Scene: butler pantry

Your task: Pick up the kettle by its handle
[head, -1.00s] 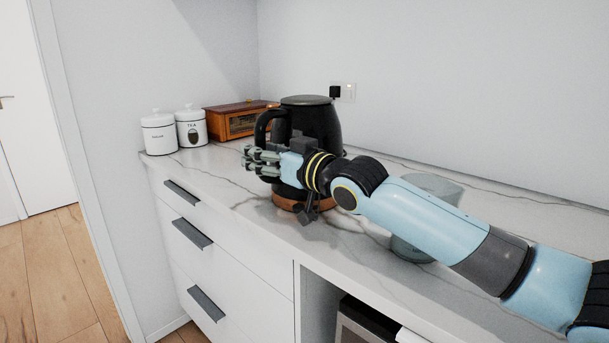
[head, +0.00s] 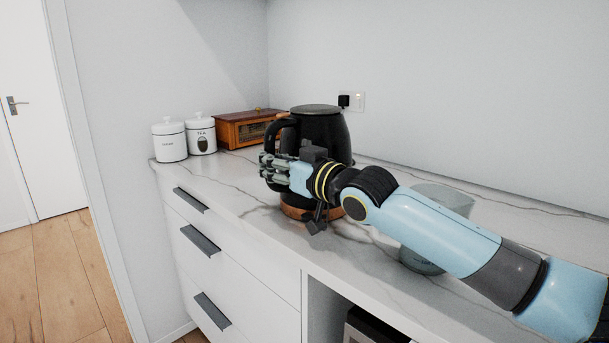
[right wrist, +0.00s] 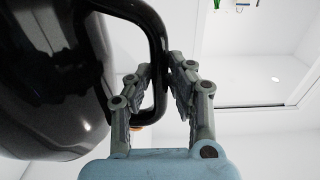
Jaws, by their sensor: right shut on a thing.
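The black kettle (head: 326,133) stands upright on a round wooden base (head: 294,213) on the marble counter. Its handle (head: 274,136) faces left, towards the drawer side. My right gripper (head: 268,168) is at the lower part of the handle, in front of the kettle. In the right wrist view the kettle body (right wrist: 45,85) fills the left side, and the handle (right wrist: 161,55) runs down between the fingers of my gripper (right wrist: 166,85), which are shut on it. My right forearm and hand hide the lower front of the kettle. My left gripper is not in view.
Two white canisters (head: 170,142) (head: 201,135) and a wooden box (head: 243,129) stand at the back left. A translucent container (head: 424,257) is partly hidden behind my right forearm. A wall socket (head: 357,101) is behind the kettle. Drawers (head: 225,260) lie below the counter.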

